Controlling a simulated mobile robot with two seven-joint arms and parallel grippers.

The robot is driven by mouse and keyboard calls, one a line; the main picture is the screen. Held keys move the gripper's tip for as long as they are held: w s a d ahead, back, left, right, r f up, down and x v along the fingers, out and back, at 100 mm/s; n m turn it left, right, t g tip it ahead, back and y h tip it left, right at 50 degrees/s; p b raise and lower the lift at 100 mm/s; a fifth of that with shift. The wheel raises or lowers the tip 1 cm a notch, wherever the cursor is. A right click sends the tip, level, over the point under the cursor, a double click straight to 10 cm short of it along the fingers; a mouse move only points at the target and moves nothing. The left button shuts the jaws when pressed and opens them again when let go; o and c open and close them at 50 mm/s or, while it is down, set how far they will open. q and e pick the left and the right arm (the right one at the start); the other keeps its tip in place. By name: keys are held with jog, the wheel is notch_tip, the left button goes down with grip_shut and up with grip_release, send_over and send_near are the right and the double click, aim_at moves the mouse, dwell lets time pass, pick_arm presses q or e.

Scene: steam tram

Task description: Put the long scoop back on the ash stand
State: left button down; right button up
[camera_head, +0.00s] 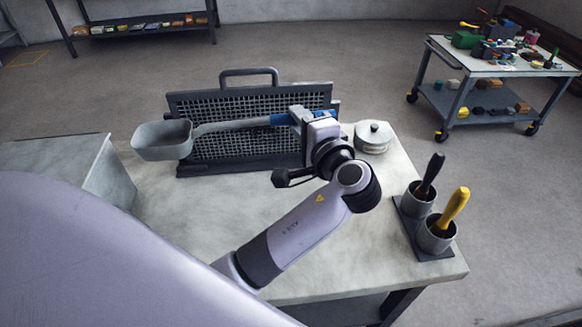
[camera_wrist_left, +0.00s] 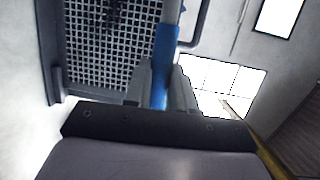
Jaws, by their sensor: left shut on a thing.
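The long scoop has a grey square pan (camera_head: 163,139), a grey shaft (camera_head: 232,126) and a blue grip (camera_head: 281,120). My left gripper (camera_head: 301,117) is shut on the blue grip, which also shows between its fingers in the left wrist view (camera_wrist_left: 161,88). The scoop is held roughly level, pan to the left. A dark mesh stand (camera_head: 250,103) with a top handle stands upright on the table, behind the scoop in the head view; I take it for the ash stand. I cannot tell whether the scoop touches it. My right gripper is out of view.
The pale table (camera_head: 237,205) is clear in front of the mesh stand. A round lidded pot (camera_head: 373,138) stands right of it. Two cups hold a black-handled tool (camera_head: 430,174) and a yellow-handled tool (camera_head: 453,208). A grey bin (camera_head: 90,165) is at left. A loaded trolley (camera_head: 495,68) stands beyond.

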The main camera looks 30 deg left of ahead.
pick_arm(q)
notch_tip(320, 180, down, 14)
jog(key=shift+f+b, duration=0.2)
jog(key=shift+b, duration=0.2)
jog(key=shift+f, duration=0.25)
jog(key=c, duration=0.9)
grip_release()
jog(key=shift+c, duration=0.2)
jog(key=shift+r, duration=0.1)
